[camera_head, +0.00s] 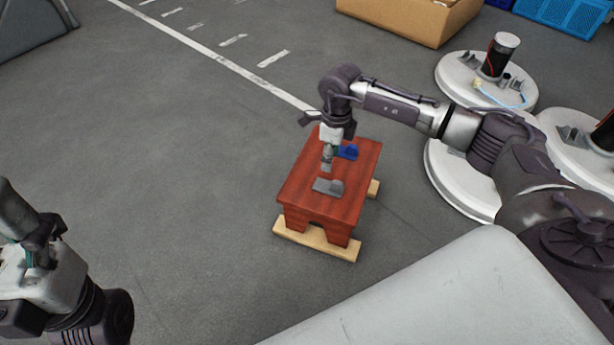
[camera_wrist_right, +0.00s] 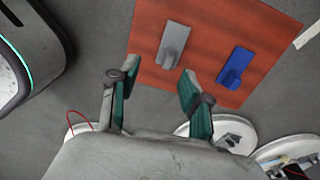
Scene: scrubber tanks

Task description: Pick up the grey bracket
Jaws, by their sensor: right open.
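The grey bracket (camera_head: 328,187) lies on the near part of a red-brown wooden stool (camera_head: 305,185). In the right wrist view the grey bracket (camera_wrist_right: 173,45) lies on the stool top (camera_wrist_right: 207,42), ahead of the fingertips. My right gripper (camera_head: 327,163) hangs above the stool, just behind the grey bracket in the head view. In the right wrist view it is open (camera_wrist_right: 151,80), with nothing between its fingers. My left arm shows at the lower left of the head view, but its fingers cannot be made out.
A blue bracket (camera_head: 348,152) lies on the stool behind the grey one; it also shows in the right wrist view (camera_wrist_right: 235,67). Light wooden beams (camera_head: 318,243) lie under the stool. White round tank lids (camera_head: 470,85) and a cardboard box (camera_head: 405,20) stand behind. Floor left of the stool is clear.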

